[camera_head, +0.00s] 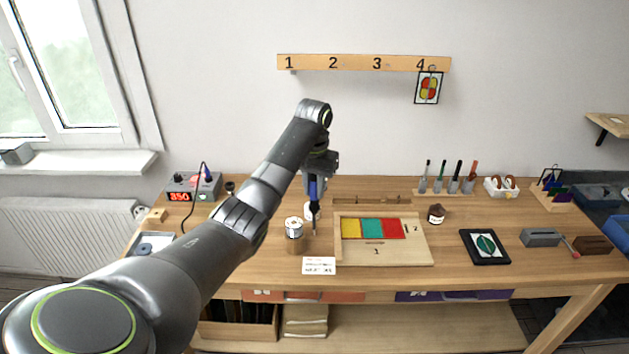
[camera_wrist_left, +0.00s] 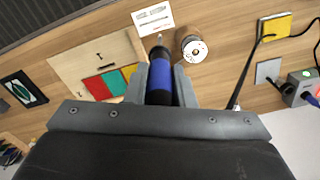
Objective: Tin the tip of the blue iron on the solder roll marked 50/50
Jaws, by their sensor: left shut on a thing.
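My left gripper (camera_head: 316,178) is shut on the blue iron (camera_head: 313,190), which hangs with its tip down above the table. The iron's blue handle also shows between the fingers in the left wrist view (camera_wrist_left: 160,78). A solder roll (camera_head: 294,228) stands on a wooden holder just left of the iron's tip, and it shows beside the tip in the left wrist view (camera_wrist_left: 193,48). The tip looks apart from this roll. A second pale roll-like thing (camera_head: 308,211) stands behind, partly hidden by the iron. I cannot read any roll's mark. My right gripper is not in view.
A wooden frame with coloured panes (camera_head: 430,254) lies right of the iron. A white card (camera_head: 319,265) lies in front. The station with a red display (camera_head: 180,197) stands left, with a dark cord.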

